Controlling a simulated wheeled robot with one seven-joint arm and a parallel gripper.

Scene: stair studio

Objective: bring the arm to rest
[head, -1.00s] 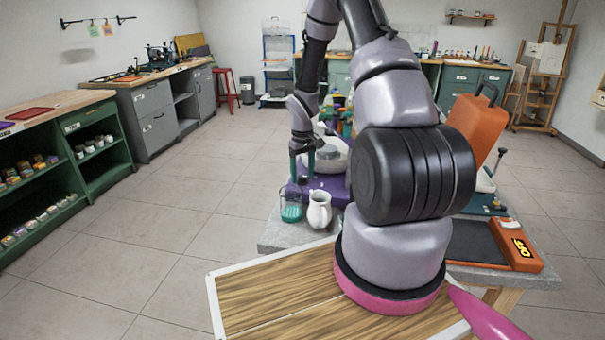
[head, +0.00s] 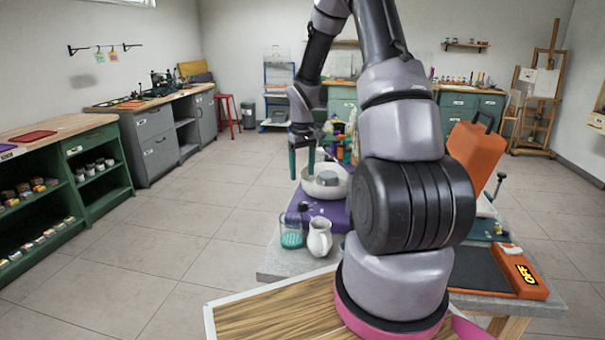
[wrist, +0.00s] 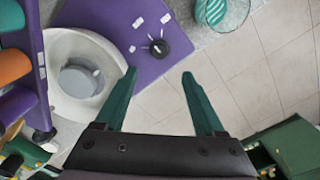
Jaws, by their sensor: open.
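My gripper (head: 302,164) is at the end of my raised arm, above the left edge of the table. Its green fingers point down and stand apart with nothing between them. In the wrist view my gripper (wrist: 158,78) is open over bare floor beside the table edge. A white bowl-like basin (head: 333,187) with a grey round piece in it sits on a purple base just right of the fingers. The basin also shows at the left of the wrist view (wrist: 58,48). The fingers appear clear of it.
A glass with teal contents (head: 291,236) and a white pitcher (head: 319,240) stand on the grey tabletop (head: 275,264) below my gripper. An orange case (head: 476,150) stands at the right. Open tiled floor (head: 200,230) lies to the left. Cabinets line the left wall.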

